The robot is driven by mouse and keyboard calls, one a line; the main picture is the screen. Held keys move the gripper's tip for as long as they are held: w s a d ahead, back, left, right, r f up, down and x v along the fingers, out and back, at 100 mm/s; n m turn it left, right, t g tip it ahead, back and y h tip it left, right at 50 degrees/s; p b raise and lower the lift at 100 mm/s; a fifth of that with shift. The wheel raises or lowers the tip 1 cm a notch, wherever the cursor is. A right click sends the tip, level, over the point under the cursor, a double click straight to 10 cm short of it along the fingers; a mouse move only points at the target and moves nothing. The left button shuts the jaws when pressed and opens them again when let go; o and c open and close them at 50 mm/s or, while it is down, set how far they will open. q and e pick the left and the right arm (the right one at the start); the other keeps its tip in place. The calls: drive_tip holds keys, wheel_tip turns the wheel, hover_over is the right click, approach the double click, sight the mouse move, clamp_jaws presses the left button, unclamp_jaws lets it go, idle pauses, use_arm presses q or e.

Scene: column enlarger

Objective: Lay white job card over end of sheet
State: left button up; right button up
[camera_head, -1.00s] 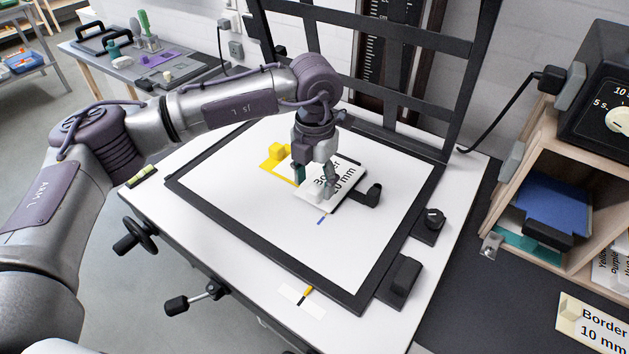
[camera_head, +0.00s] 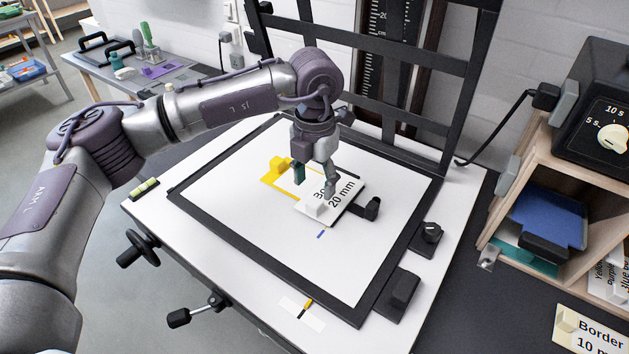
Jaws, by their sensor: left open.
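The white job card (camera_head: 347,196), lettered "20 mm" with more text partly hidden, lies on the white area (camera_head: 240,200) inside the black frame. A pale block (camera_head: 317,206) stands on its near left part. I cannot make out a separate sheet edge under the card. My left gripper (camera_head: 314,184) points down over the card's left part, open, its fingers apart and slightly behind the pale block. It holds nothing visible. The gripper hides part of the lettering. My right gripper is not in view.
A yellow corner piece (camera_head: 277,167) is left of the gripper. A black knobbed piece (camera_head: 368,208) lies by the card's right edge. The black frame (camera_head: 250,254) surrounds the white area, with dark uprights (camera_head: 455,95) behind. Another "Border 10 mm" card (camera_head: 590,330) lies lower right.

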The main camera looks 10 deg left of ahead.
use_arm(q)
drive_tip(key=shift+r+p, duration=0.4)
drive_tip(key=shift+r, duration=0.6)
wheel_tip(320, 180, up, 12)
idle(0.3)
idle(0.4)
